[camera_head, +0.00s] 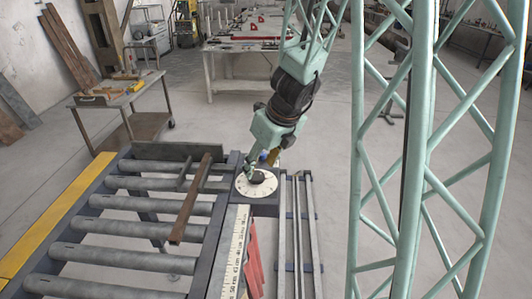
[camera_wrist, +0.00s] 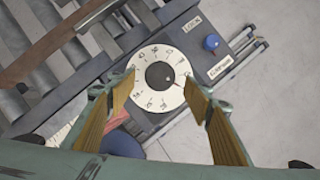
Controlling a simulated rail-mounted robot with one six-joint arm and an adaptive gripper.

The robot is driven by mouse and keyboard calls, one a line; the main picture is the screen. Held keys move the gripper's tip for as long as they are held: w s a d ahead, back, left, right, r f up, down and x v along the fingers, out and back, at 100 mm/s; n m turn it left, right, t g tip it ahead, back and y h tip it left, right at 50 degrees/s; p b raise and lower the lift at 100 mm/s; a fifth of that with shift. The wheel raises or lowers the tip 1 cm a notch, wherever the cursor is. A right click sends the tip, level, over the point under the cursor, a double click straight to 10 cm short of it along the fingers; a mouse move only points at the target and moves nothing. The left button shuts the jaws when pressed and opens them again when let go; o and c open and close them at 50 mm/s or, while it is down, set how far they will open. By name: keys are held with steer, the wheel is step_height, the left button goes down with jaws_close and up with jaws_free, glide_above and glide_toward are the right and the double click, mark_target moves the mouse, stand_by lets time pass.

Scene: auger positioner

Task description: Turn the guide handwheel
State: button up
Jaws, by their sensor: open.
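A white round dial (camera_wrist: 147,98) with numbers around its edge lies flat on a dark plate in the wrist view. A dark round knob or hub (camera_wrist: 160,75) with a small red mark sits at its middle. The same dial (camera_head: 245,190) and dark hub (camera_head: 258,178) show at the end of the roller table in the head view. My gripper (camera_wrist: 160,79) is open and empty, its two tan-lined fingers appearing on either side of the dial. The gap to the dial is hard to judge. No part is labelled handwheel.
A blue knob (camera_wrist: 211,42) stands beside the dial near white labels. A rusty bar (camera_head: 190,205) lies across the rollers (camera_head: 120,228). Twin rails (camera_head: 299,230) run beside a white ruler (camera_head: 234,250).

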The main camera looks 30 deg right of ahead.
steer(key=v, duration=0.7)
stand_by(0.4)
steer(key=shift+a, duration=0.1)
stand_by(0.5)
steer(key=s+a+r+n, duration=1.1)
steer(key=a+n, duration=0.3)
steer(key=n, duration=0.3)
steer(key=s+a+r+n, duration=0.2)
steer(key=s+n, duration=0.6)
steer(key=s, duration=0.1)
steer(key=s+a+r+n, duration=0.2)
steer(key=s+r+n, duration=0.1)
steer(key=s+n, duration=0.6)
steer(key=shift+s+r+n+g+h, duration=0.2)
steer(key=shift+s+n+g+h, duration=0.1)
